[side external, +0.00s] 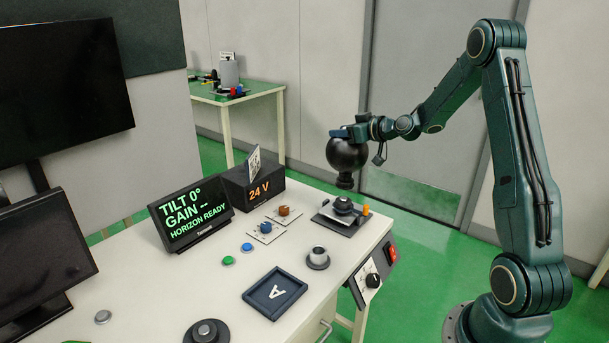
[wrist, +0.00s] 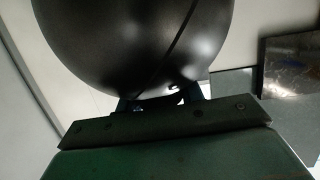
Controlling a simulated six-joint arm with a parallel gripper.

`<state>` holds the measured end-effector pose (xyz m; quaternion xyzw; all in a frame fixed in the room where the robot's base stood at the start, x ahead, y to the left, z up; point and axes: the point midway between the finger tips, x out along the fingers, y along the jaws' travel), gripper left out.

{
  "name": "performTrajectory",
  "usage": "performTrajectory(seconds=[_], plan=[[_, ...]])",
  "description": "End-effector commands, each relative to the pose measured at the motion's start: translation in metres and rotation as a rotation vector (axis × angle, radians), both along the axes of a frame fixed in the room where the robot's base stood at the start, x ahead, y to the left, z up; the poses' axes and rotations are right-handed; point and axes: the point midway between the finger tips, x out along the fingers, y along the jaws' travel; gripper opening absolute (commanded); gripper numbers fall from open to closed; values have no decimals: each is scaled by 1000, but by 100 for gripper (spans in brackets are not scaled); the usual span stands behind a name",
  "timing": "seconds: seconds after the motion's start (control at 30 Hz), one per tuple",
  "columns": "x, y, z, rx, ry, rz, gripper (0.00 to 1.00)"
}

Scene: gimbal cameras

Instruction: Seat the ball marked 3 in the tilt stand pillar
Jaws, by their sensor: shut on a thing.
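My gripper (side external: 352,133) is shut on a large black ball (side external: 346,153), which hangs well above the right end of the white table. A short dark neck shows at the ball's underside. In the wrist view the ball (wrist: 135,40) fills the upper middle against the jaws (wrist: 162,103); I can make out no number on it. A dark stand on a grey plate (side external: 343,215) is at the table's far right end, below the ball and apart from it. A small hollow grey pillar on a round base (side external: 318,259) stands nearer; I cannot tell which is the tilt stand pillar.
A dark tray marked A (side external: 274,293) and a round dark fixture (side external: 206,331) lie in front. The display (side external: 192,213) reads TILT 0°, HORIZON READY. A 24 V box (side external: 253,187), small cards with knobs (side external: 265,232) and green and blue buttons (side external: 247,247) are behind.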

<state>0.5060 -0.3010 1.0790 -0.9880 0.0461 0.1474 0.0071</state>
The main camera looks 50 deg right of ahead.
Motion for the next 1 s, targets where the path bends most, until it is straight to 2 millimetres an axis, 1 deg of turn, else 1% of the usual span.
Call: performTrajectory(seconds=[0.3, 0.5, 1.0], plan=[[0, 0, -20, -1, -3, 0, 0], [0, 0, -29, -1, -3, -1, 0], [0, 0, -32, -3, -5, 0, 0]])
